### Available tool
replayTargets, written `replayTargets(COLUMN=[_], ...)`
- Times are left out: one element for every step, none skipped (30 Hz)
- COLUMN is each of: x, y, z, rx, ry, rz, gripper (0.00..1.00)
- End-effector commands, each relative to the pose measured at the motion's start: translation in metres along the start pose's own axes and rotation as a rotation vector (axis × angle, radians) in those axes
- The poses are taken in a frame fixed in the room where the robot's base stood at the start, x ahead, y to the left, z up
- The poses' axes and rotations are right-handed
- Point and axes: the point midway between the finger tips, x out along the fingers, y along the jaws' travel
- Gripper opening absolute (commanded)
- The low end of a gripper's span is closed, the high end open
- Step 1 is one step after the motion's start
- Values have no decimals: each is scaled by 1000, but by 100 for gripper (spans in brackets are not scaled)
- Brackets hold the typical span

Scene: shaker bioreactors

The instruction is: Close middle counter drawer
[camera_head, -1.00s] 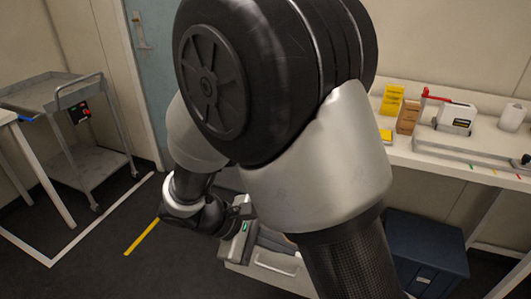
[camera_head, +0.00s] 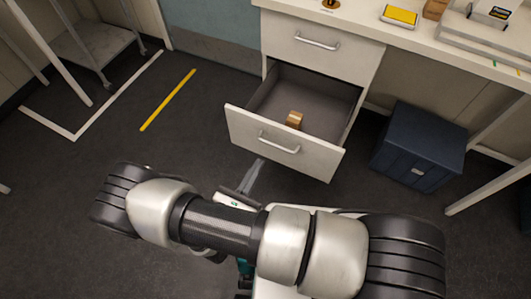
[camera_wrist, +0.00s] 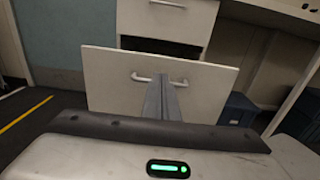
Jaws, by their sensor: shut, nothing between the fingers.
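The middle counter drawer (camera_head: 285,146) is pulled out of the white counter, below a shut top drawer (camera_head: 322,43). It has a white front with a metal bar handle and holds a small tan block (camera_head: 294,120). My gripper (camera_head: 254,172) is shut and empty, in front of the drawer front near its lower edge in the head view. In the wrist view my gripper (camera_wrist: 161,84) points at the drawer front (camera_wrist: 110,84), with the fingertips overlapping the handle (camera_wrist: 190,81). I cannot tell whether they touch it.
A dark blue bin (camera_head: 418,145) stands on the floor right of the drawer. A grey cart (camera_head: 90,45) stands at the left behind white floor tape. A yellow strip (camera_head: 167,99) marks the floor. The floor left of the drawer is clear.

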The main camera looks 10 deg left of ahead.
Motion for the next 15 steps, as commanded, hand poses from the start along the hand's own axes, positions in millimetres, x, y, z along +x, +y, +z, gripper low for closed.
replayTargets(x=[9,14,22,29,35,44,51,58,66,73,79,86,92,97,103], y=[-1,-1,-1,-1,-2,-2,-2,-2,-2,-2,-2,-2,-2,-2,-2], z=[0,0,0,0,0,0,0,0,0,-1,-1,0,0,-1,-1], rx=[0,0,1,1,1,1,1,1,0,0,1,0,0,1,1], ry=[-1,-1,-1,-2,-1,0,-1,-1,-1,0,0,-1,-1,0,1], rz=[-4,-6,-6,-7,-7,-8,-8,-7,-9,-7,-8,-8,-7,-8,-8], gripper=[0,0,0,0,0,0,0,0,0,0,0,0,0,0,0])
